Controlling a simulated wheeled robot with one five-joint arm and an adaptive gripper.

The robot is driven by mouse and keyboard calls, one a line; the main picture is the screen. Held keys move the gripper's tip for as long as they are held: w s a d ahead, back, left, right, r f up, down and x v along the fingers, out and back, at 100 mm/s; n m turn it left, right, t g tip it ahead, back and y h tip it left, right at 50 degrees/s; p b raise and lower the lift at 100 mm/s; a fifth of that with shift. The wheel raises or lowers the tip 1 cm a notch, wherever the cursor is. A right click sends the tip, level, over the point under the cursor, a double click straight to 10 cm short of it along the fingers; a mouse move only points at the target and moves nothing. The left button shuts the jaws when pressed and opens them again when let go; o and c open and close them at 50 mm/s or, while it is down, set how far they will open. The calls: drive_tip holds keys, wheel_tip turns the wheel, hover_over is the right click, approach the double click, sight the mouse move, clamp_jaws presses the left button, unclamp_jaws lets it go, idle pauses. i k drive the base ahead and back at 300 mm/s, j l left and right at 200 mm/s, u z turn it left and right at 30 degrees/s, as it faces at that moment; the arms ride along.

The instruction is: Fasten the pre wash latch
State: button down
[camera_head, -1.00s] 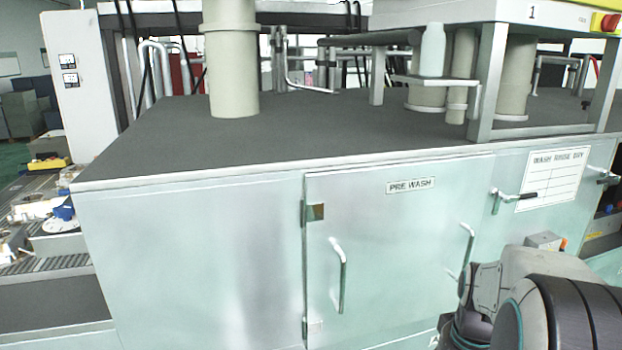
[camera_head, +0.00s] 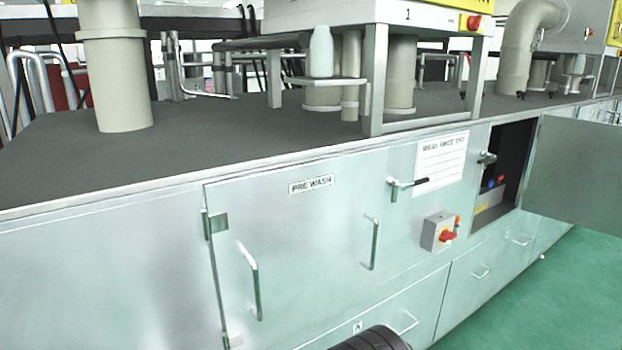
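The pre wash door (camera_head: 300,240) is a silver metal panel, labelled PRE WASH, with two vertical bar handles and hinges on its left edge. It looks closed, lying about flush with the cabinet front. The pre wash latch (camera_head: 408,184) is a small metal lever with a dark grip, just right of the door's upper right edge. Its grip points right, roughly level. I cannot tell whether it is engaged. My gripper is out of view; only a dark ribbed part of my arm shows at the bottom edge.
Right of the latch are a white chart (camera_head: 440,163) and a switch box (camera_head: 440,231) with a red knob. Farther right, another door (camera_head: 575,172) stands open, sticking out from the cabinet. Green floor (camera_head: 545,300) is free at the lower right.

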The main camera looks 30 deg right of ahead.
sight(391, 181)
drive_tip(key=i+l+z, duration=0.1)
drive_tip(key=z, duration=1.3)
drive_tip(key=i+l, duration=0.05)
